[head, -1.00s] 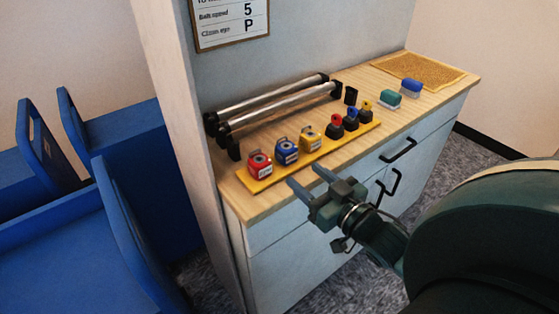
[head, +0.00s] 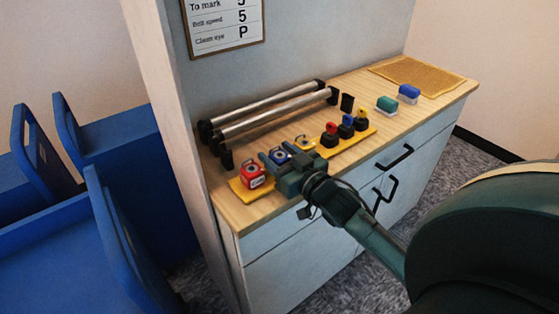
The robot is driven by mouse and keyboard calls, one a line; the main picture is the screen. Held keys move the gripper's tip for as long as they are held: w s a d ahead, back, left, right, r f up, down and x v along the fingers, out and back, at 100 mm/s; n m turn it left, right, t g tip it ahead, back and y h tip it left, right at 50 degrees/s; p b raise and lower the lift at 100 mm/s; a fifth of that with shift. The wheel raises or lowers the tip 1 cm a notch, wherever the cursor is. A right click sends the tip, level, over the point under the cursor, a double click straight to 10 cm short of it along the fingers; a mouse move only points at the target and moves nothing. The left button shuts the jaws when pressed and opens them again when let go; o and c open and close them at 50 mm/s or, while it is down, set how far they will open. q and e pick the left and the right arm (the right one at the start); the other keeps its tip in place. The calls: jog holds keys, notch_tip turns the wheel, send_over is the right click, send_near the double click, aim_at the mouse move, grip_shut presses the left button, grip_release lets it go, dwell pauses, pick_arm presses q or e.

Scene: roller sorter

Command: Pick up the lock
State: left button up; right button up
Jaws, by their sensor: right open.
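Several padlocks stand in a row on a yellow tray (head: 362,137) on the wooden counter. The red lock (head: 252,175) is at the left end, the blue lock (head: 279,155) is beside it, and the yellow lock (head: 304,143) comes after. My right gripper (head: 276,157) is open, coming over the tray from the front. Its fingers reach to the blue lock, seemingly one on each side. It hides the lower part of the blue lock and part of the yellow lock. My left gripper is not in view.
Small black items with red (head: 330,132), blue (head: 347,123) and yellow (head: 361,116) tops stand on the tray's right part. Metal rollers (head: 266,110) lie behind. A green block (head: 386,104), a blue block (head: 408,93) and a tan mat (head: 425,76) are further right.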

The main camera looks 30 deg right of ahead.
jog(key=shift+c, duration=0.8)
jog(key=c, duration=0.6)
jog(key=shift+c, duration=0.2)
notch_tip(320, 180, up, 15)
jog(key=p, duration=0.6)
jog(key=shift+f, duration=0.2)
